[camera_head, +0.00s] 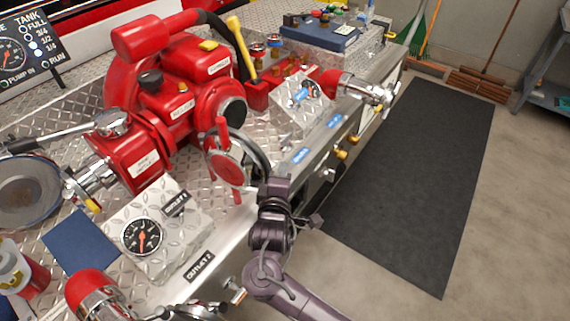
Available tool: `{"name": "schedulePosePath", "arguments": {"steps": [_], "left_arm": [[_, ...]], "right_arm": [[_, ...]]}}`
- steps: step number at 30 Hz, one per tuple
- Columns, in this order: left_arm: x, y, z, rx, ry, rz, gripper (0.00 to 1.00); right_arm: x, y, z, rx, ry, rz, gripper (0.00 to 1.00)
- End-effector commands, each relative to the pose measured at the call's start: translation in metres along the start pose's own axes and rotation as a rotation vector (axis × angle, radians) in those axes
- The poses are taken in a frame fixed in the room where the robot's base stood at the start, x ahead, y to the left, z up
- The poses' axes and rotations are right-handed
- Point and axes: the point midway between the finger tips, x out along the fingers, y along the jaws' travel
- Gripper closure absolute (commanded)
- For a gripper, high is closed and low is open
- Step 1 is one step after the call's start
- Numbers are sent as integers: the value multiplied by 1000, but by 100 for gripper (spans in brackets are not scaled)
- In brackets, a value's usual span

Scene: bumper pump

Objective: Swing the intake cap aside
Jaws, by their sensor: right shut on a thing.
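The intake cap (226,162) is a red disc with an upright lug. It stands tilted, apart from the open intake mouth, at the front of the red pump (172,88). The round dark opening (233,112) of the pump shows behind and above it. A grey curved ring or rim (256,150) shows just right of the cap. My right gripper (268,188) is at the cap's lower right side and is shut on it; the fingertips are small and partly hidden. My left gripper is out of view.
A gauge panel (142,235) stands left of my right arm. A red-capped outlet (95,292) is at the lower left. A second panel (300,100) with a red nozzle is right of the pump. A black mat (415,170) covers clear floor to the right.

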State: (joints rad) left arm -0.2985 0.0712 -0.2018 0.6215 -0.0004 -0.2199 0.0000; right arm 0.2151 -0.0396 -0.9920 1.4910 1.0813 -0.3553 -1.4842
Motion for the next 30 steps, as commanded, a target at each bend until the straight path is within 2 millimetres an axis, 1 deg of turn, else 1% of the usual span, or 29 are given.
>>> {"name": "schedulePosePath", "arguments": {"steps": [12,13,18,26,30], "left_arm": [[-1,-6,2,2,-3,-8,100],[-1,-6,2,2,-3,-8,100],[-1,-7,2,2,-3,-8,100],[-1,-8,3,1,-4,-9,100],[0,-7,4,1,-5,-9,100]], "right_arm": [[-1,0,-1,4,-6,1,100],[-1,0,-1,4,-6,1,84],[-1,0,-1,4,-6,1,64],[-2,0,0,3,-6,1,64],[-13,-1,-1,5,-4,0,64]]}}
